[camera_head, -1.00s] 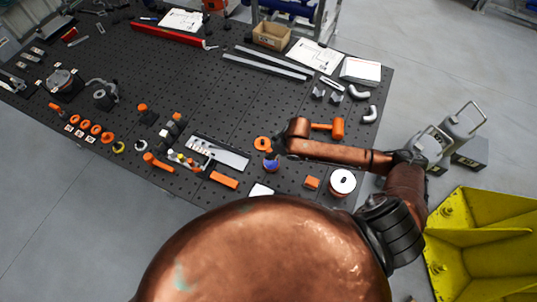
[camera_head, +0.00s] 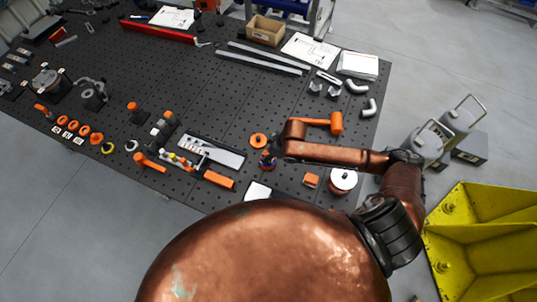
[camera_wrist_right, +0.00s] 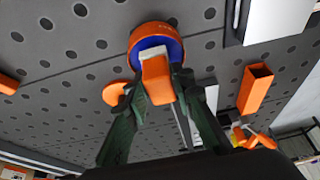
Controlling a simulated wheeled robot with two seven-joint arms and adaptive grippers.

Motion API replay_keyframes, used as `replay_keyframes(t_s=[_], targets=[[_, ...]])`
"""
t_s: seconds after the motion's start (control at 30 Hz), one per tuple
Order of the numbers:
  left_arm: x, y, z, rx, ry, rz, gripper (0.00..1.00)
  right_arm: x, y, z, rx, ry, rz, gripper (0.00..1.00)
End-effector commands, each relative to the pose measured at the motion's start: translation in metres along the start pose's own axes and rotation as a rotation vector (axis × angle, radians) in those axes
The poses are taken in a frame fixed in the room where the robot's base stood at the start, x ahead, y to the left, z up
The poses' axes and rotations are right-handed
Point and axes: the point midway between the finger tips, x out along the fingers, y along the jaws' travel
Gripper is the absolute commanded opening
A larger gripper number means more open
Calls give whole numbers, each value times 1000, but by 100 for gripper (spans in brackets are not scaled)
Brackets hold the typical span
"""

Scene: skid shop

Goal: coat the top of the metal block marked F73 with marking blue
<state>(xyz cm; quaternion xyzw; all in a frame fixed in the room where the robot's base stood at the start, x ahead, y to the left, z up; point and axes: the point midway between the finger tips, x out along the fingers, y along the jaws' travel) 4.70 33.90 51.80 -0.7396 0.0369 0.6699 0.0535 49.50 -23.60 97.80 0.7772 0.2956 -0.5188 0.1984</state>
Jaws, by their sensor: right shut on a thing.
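My right gripper (camera_wrist_right: 160,95) is shut on an orange-handled applicator (camera_wrist_right: 157,75) with a pale band. The applicator points into a round orange-rimmed pot (camera_wrist_right: 150,33) with blue inside. Its tip is hidden, so I cannot tell if it touches the blue. In the head view my right gripper (camera_head: 269,153) is small and just above the pot (camera_head: 268,163). A pale-topped block (camera_head: 258,191) lies at the table's near edge; it also shows in the wrist view (camera_wrist_right: 280,15). No F73 mark is readable. My left gripper is out of view.
An orange ring-like disc (camera_head: 258,140) lies beside the pot. An orange hammer (camera_head: 335,123), a small orange block (camera_head: 311,180) and a white-topped round can (camera_head: 343,180) are on the right. A grey plate (camera_head: 225,155) and orange bar (camera_head: 219,180) are on the left.

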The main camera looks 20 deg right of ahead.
Motion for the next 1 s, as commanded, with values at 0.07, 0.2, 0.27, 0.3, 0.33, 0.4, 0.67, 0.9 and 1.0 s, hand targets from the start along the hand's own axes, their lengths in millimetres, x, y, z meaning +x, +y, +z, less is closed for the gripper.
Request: replay_keyframes(t_s=[0.07,0.2,0.27,0.3,0.33,0.4,0.67,0.9,1.0], targets=[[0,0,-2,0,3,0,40,0,0,0,0,0,0,3],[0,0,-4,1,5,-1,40,0,0,0,0,0,0,3],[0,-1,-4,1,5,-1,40,0,0,0,0,0,0,3],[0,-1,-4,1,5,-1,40,0,0,0,0,0,0,3],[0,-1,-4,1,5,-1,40,0,0,0,0,0,0,3],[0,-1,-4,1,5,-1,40,0,0,0,0,0,0,3],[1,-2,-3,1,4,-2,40,3,0,1,0,0,0,3],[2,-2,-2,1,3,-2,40,6,0,2,0,-1,0,3],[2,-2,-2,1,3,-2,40,6,0,3,0,-1,0,3]])
